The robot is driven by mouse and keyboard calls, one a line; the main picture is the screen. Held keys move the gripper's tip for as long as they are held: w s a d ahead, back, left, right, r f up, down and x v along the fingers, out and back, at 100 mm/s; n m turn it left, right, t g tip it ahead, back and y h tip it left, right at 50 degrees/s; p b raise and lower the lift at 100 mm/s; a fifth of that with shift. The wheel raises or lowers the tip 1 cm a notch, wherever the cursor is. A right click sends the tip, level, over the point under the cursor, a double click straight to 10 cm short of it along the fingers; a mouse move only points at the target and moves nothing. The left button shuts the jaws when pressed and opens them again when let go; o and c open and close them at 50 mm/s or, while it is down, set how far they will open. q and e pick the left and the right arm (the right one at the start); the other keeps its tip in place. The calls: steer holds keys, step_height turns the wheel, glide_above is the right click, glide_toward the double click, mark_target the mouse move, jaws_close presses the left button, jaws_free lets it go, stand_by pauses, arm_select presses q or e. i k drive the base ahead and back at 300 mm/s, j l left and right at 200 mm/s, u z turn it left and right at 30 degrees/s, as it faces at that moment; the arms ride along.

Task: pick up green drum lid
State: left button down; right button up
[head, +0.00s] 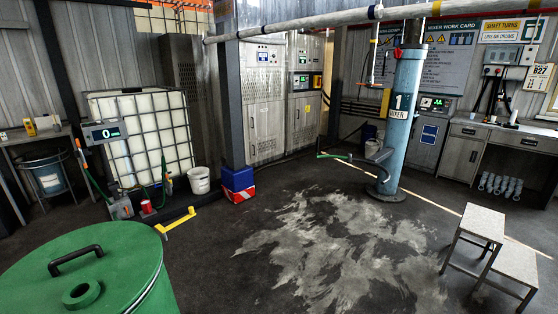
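The green drum lid (120,254) is at the lower left of the head view, close to me. It is round and lies flat on top of a green drum (158,300). It has a dark arched handle (75,260) on its upper face and a round green bung ring (81,294) nearer to me. A pale band runs around its rim at the right. The lower and left parts of the drum are cut off by the picture edge. Neither of my grippers shows in this view.
A caged white tank (148,135) stands behind the drum, with a yellow bracket (176,223) on the floor before it. A blue mixer column (401,120) stands at the back. A two-step stool (480,222) is at right. The stained middle floor (330,245) is clear.

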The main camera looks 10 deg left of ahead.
mark_target(102, 267)
steer(key=i+u, duration=0.1)
steer(key=u, duration=0.2)
steer(key=i+l+u, duration=0.1)
steer(key=u, duration=0.15)
steer(key=i+u, duration=0.1)
steer(key=u, duration=0.35)
steer(key=i+l+u, duration=0.1)
steer(key=u, duration=0.35)
steer(key=l+u, duration=0.1)
steer(key=u, duration=0.35)
steer(key=i+l+u, duration=0.1)
steer(key=u, duration=0.35)
steer(key=i+l+z, duration=0.1)
steer(key=z, duration=0.4)
steer(key=i+z, duration=0.2)
steer(key=z, duration=0.3)
